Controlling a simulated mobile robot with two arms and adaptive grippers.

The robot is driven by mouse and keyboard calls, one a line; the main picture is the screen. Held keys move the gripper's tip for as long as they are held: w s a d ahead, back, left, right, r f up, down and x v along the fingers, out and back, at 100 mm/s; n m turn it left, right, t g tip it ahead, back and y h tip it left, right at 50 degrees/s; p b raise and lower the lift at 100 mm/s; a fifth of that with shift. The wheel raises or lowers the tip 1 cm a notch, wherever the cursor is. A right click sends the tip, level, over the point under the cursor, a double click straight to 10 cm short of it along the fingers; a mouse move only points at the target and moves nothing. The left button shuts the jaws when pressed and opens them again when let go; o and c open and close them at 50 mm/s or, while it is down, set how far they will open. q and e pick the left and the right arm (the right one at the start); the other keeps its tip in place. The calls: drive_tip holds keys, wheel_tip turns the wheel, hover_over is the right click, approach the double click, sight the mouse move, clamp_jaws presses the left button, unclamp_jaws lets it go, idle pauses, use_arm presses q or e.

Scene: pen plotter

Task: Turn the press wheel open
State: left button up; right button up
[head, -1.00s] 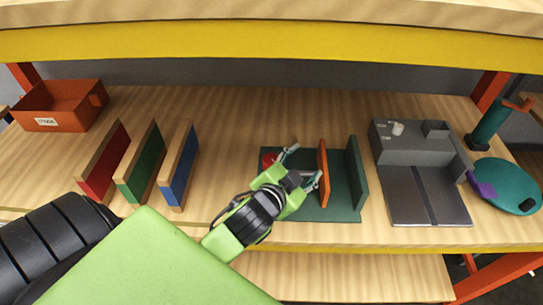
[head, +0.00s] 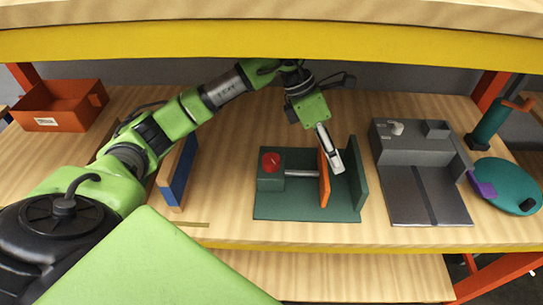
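The press is a dark green base (head: 300,212) with a green block (head: 268,185) at its left carrying a round red wheel (head: 271,161). A grey rod (head: 301,173) runs from the block to an upright orange plate (head: 323,184). A fixed green plate (head: 357,176) stands at the right, with a gap between the two. My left gripper (head: 334,157) points down at the top of the orange plate, right of and apart from the wheel. Its fingers overlap edge-on, so their opening and any contact are unclear. My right gripper is not in view.
A grey fixture (head: 405,150) and a teal disc (head: 508,185) stand to the right. An orange bin (head: 62,100) is at the far left. A thin strip (head: 192,225) lies near the front edge. The shelf above limits height.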

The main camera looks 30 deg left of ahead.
sight(271, 158)
use_arm(q)
drive_tip(key=a+r+n+g+y, duration=0.15)
drive_tip(key=a+y, duration=0.45)
drive_tip(key=a, duration=1)
drive_tip(key=shift+t, duration=0.25)
drive_tip(key=f, duration=0.4)
drive_tip(key=f+p, duration=0.1)
drive_tip(key=f, duration=0.7)
drive_tip(key=shift+s+f, duration=0.35)
drive_tip(key=shift+s, duration=0.05)
drive_tip(key=shift+c, duration=0.3)
drive_tip(key=c, duration=1)
